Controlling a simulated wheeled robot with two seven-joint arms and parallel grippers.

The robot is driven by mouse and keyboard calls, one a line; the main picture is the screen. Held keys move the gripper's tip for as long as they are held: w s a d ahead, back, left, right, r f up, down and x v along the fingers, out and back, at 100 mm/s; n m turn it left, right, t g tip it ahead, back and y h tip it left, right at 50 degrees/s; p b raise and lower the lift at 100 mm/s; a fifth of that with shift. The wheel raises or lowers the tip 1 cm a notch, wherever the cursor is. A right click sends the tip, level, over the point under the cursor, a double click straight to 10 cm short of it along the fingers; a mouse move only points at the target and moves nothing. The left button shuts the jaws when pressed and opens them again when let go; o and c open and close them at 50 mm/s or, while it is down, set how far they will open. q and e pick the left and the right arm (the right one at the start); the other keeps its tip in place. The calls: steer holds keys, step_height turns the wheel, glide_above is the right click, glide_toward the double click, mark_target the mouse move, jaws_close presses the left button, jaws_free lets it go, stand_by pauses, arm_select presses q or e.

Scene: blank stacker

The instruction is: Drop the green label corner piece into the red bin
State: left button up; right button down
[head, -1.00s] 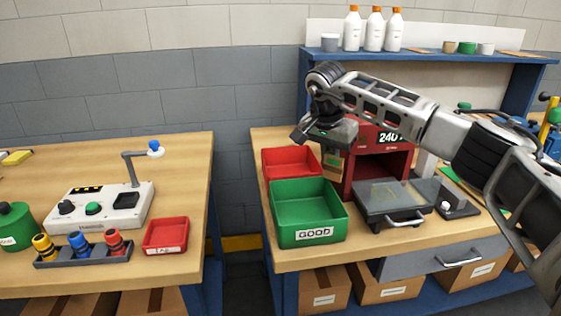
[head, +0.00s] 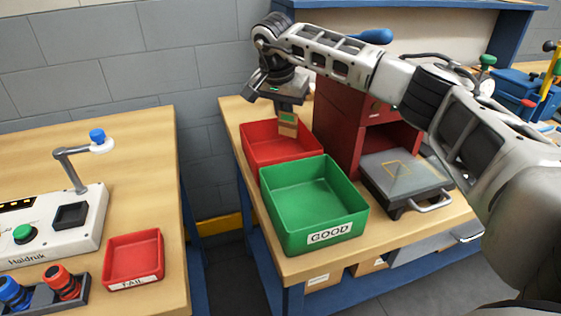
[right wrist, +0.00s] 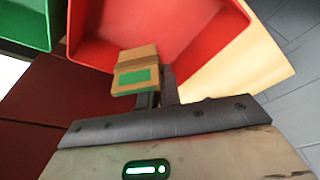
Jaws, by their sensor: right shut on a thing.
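The corner piece (head: 288,124) is a tan block with a green label. My right gripper (head: 287,110) is shut on it and holds it over the right part of the red bin (head: 262,158) in the head view. In the right wrist view the piece (right wrist: 136,72) sits at the fingertips of my right gripper (right wrist: 155,95), with its green label facing the camera. The inside of the red bin (right wrist: 190,25) shows beyond it and looks empty where visible. My left gripper is not in view.
A green bin (head: 310,210) labelled GOOD stands in front of the red bin. A dark red machine (head: 340,130) with a grey plate (head: 405,170) stands to the right. A small red tray (head: 133,258) and a control box (head: 50,235) are on the left table.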

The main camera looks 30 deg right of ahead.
steer(key=shift+f+b, duration=0.5)
steer(key=shift+f, duration=0.45)
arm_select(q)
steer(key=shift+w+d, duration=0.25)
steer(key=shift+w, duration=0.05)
arm_select(e)
steer(key=shift+w+f, duration=0.1)
steer(key=shift+f, duration=0.05)
steer(key=c, duration=1.5)
jaws_free()
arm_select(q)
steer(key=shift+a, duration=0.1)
arm_select(e)
steer(key=v, duration=1.6)
